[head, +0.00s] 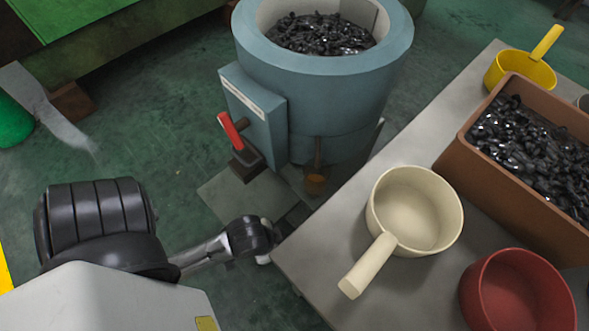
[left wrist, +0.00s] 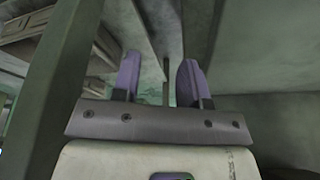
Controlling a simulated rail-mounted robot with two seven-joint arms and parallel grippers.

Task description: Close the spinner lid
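The spinner (head: 325,100) is a blue-grey round drum at the top centre of the head view. Its top is open, and dark metal pieces (head: 318,35) lie inside. I see no lid over it; the lid cannot be made out in either view. My left gripper (left wrist: 158,78) shows in the left wrist view with its two purple fingers apart and nothing between them. In the head view, my left arm reaches in from the lower left, below the spinner, ending by the table's left corner; its fingers cannot be made out there. My right gripper is not in view.
A red-handled lever (head: 230,131) is on the spinner's side box. The grey table (head: 330,235) holds a cream scoop (head: 415,212), red container (head: 518,291), yellow scoop (head: 522,70) and brown bin (head: 535,205) of dark pieces. A green machine (head: 95,25) stands upper left; floor is open between.

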